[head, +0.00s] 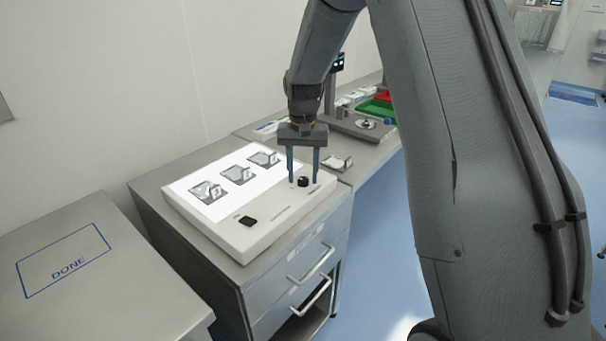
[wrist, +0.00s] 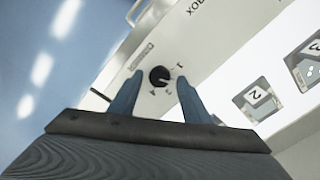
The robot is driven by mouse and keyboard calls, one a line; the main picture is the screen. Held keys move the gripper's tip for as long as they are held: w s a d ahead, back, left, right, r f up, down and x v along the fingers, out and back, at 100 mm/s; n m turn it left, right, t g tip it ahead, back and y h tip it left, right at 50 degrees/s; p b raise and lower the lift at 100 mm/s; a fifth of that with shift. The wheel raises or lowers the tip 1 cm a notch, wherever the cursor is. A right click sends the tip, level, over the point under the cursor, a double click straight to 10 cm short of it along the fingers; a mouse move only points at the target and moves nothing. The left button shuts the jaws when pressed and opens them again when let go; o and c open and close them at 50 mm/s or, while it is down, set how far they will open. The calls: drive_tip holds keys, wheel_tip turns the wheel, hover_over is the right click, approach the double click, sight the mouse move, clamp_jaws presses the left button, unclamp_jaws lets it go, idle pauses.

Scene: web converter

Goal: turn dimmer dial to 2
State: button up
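The dimmer dial (head: 303,181) is a small black knob on the front right of a white light box (head: 264,236). In the wrist view the gripper (wrist: 158,92) shows gaps between both fingers and the knob.
Several clear-backed pieces (head: 238,175) lie on the lit panel. A black switch (head: 248,221) is at the box's front left. A table marked DONE (head: 90,291) stands at left. Behind are a grey stand (head: 352,124) and red and green trays (head: 377,107).

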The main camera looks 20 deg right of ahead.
sight(303, 179)
idle(0.3)
wheel_tip(303, 179, up, 8)
drive_tip(key=shift+f+b, duration=0.1)
drive_tip(key=shift+b, duration=1.1)
drive_tip(key=s+f+n, duration=0.2)
drive_tip(key=s+f, duration=0.1)
drive_tip(key=s, duration=1)
drive_tip(key=s+f+n+t, duration=0.1)
drive_tip(key=s+f, duration=0.3)
drive_tip(key=s, duration=0.8)
drive_tip(key=shift+s+d+f+n, duration=0.3)
drive_tip(key=shift+s+n, duration=0.1)
drive_tip(key=shift+n, duration=0.1)
